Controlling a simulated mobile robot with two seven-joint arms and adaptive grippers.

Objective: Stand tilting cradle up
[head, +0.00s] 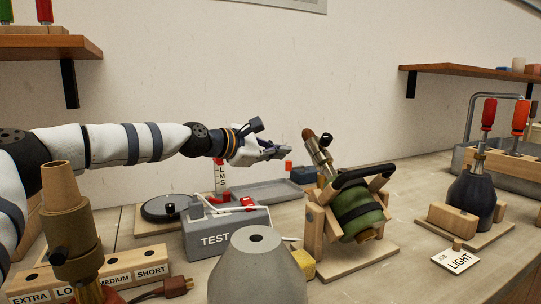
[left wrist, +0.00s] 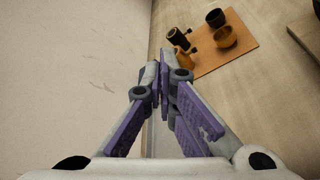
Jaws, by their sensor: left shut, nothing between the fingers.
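The tilting cradle (head: 312,232) is a wooden frame on a wooden base, right of centre in the head view. It holds a rounded green body (head: 357,212) that leans over, with a black padded bar (head: 365,176) across it. A metal tube with a brown tip (head: 318,150) slants up behind the cradle's left side; I cannot tell whether it belongs to it. My left gripper (head: 284,149) is shut and empty, in the air left of the tube and above the bench. Its closed fingers also show in the left wrist view (left wrist: 165,68). My right gripper is not in view.
A grey TEST box (head: 216,239) and a grey cone (head: 258,268) stand left of the cradle. A grey tray (head: 268,190) lies behind. A dark bulb-shaped item (head: 473,200) and a LIGHT card (head: 456,260) are to the right. The left wrist view shows an orange board (left wrist: 228,57) with small cups.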

